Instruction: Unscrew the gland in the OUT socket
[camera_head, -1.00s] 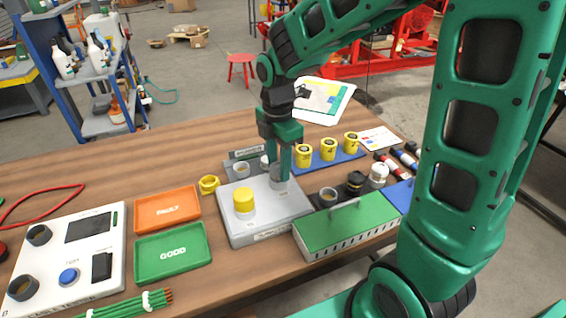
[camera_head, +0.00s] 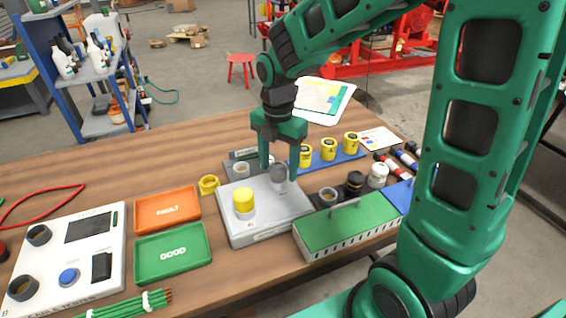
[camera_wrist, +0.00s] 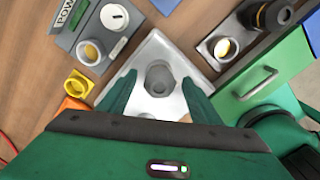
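The light grey block (camera_head: 262,228) lies on the wooden table with two fittings on it. A grey cylindrical gland (camera_head: 279,177) stands upright in the far right socket; it also shows in the wrist view (camera_wrist: 159,79). A yellow-capped fitting (camera_head: 243,201) stands in the near left socket. The socket labels are too small to read. My gripper (camera_head: 279,180) points down over the grey gland. In the wrist view my gripper (camera_wrist: 158,96) is open, with one finger on each side of the gland and visible gaps between.
Orange (camera_head: 167,209) and green (camera_head: 172,252) trays lie further left. A green-lidded box (camera_head: 345,229) with a handle stands close on the right. Yellow cups on a blue mat (camera_head: 340,161) and a power box (camera_wrist: 85,27) stand behind.

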